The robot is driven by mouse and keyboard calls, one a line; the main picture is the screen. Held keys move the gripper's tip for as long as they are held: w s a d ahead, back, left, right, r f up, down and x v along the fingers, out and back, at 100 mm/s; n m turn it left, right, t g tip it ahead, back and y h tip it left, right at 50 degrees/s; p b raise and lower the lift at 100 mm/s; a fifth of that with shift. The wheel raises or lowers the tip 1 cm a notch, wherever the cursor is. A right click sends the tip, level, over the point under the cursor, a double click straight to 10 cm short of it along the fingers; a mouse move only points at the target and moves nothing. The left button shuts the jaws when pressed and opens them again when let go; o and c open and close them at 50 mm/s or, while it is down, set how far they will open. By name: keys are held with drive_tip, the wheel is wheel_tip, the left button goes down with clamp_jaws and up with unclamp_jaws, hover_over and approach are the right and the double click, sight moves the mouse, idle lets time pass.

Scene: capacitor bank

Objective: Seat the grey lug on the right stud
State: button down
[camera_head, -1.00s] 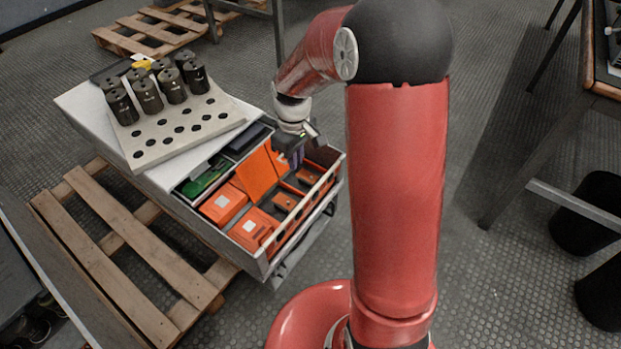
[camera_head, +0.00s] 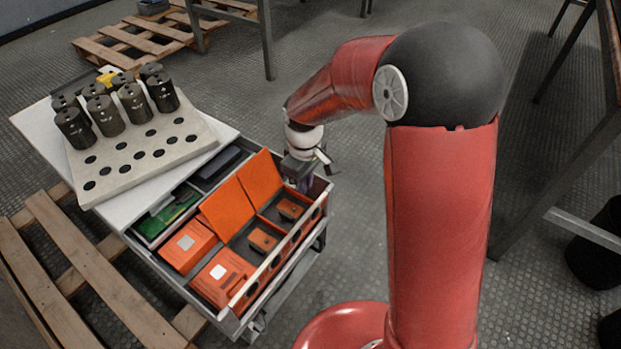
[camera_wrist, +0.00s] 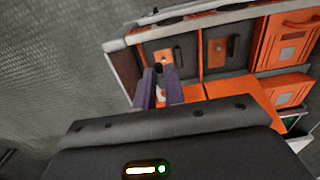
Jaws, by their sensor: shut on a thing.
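My gripper (camera_head: 303,186) is over the upper right end of the open drawer. In the wrist view its two purple fingers (camera_wrist: 159,88) are close together on a small dark piece (camera_wrist: 159,68), which looks like the grey lug; the fingers hide most of it. Beyond the fingertips is an orange block with a small stud-like dot (camera_wrist: 167,56), in a drawer compartment. A second such block (camera_wrist: 217,47) lies in the compartment beside it. In the head view these two blocks are the right one (camera_head: 290,208) and the left one (camera_head: 262,240). I cannot tell whether the held piece touches a block.
The drawer (camera_head: 304,240) has a raised front wall with round holes. Orange flaps (camera_head: 261,178) stand beside the compartments, and orange boxes (camera_head: 188,245) fill the left part. A holed tray (camera_head: 128,172) with several dark cylinders (camera_head: 132,103) sits on the cabinet top. A pallet (camera_head: 95,268) lies at left.

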drive_tip(key=b, duration=0.8)
approach(306, 211)
drive_tip(key=shift+s+a+f, duration=0.1)
drive_tip(key=shift+s+f, duration=0.25)
drive_tip(key=shift+f, duration=0.55)
drive_tip(key=shift+s+d+f, duration=0.1)
drive_tip(key=shift+s+f, duration=0.3)
drive_tip(key=shift+f, duration=0.5)
drive_tip(key=shift+s+a+f, duration=0.1)
drive_tip(key=shift+s+f, duration=0.25)
drive_tip(key=shift+f, duration=0.55)
drive_tip(key=shift+f, duration=0.7)
drive_tip(key=c, duration=1.4)
unclamp_jaws()
